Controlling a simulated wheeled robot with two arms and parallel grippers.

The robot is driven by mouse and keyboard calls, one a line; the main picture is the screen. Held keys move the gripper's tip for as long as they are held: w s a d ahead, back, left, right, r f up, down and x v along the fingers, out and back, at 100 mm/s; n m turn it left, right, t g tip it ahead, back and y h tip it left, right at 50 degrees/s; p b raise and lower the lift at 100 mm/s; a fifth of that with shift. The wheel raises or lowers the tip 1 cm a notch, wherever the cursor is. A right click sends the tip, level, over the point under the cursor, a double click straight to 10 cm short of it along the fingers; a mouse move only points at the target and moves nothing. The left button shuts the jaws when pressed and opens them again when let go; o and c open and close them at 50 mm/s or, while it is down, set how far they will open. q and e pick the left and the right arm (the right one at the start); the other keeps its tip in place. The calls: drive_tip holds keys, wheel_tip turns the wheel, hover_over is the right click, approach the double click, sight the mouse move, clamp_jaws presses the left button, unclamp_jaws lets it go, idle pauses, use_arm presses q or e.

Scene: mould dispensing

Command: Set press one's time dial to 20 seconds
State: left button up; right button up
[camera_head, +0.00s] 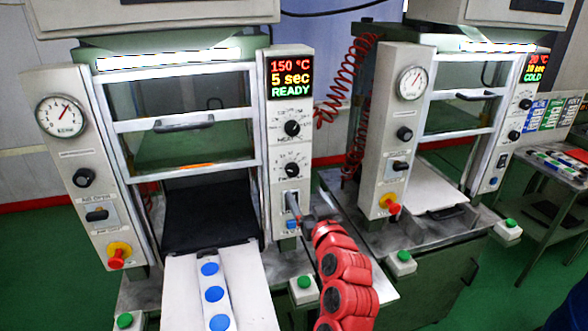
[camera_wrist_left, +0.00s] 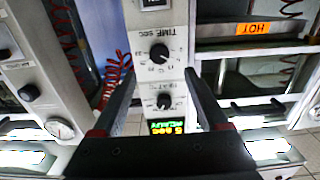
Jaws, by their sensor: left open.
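Press one's control column (camera_head: 278,150) stands at the left press. Its display (camera_head: 290,77) reads 150 °C, 5 sec, READY. The black time dial (camera_head: 292,170) is the lower of two knobs; the heat dial (camera_head: 292,128) is above it. In the left wrist view the column appears upside down, with the time dial (camera_wrist_left: 160,53) above the heat dial (camera_wrist_left: 164,100). My left gripper (camera_head: 294,207) is in front of the column, below the time dial. In the wrist view its fingers (camera_wrist_left: 161,76) are spread, with nothing between them held. My right gripper does not show.
A white tray with blue discs (camera_head: 174,296) lies before press one. Press two (camera_head: 398,130) stands to the right, its display reading COLD. Green buttons (camera_head: 303,289) and red emergency knobs (camera_head: 117,259) are on the fronts. A side table (camera_head: 545,185) is at far right.

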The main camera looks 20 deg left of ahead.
sight(293, 172)
use_arm(q)
drive_tip(key=p+x, duration=0.2)
drive_tip(key=x, duration=0.8)
drive_tip(key=shift+r+p, duration=0.1)
drive_tip(key=shift+p, duration=0.25)
drive_tip(key=shift+w+a, duration=0.25)
drive_tip(key=shift+w, duration=0.05)
drive_tip(key=shift+c, duration=0.2)
clamp_jaws()
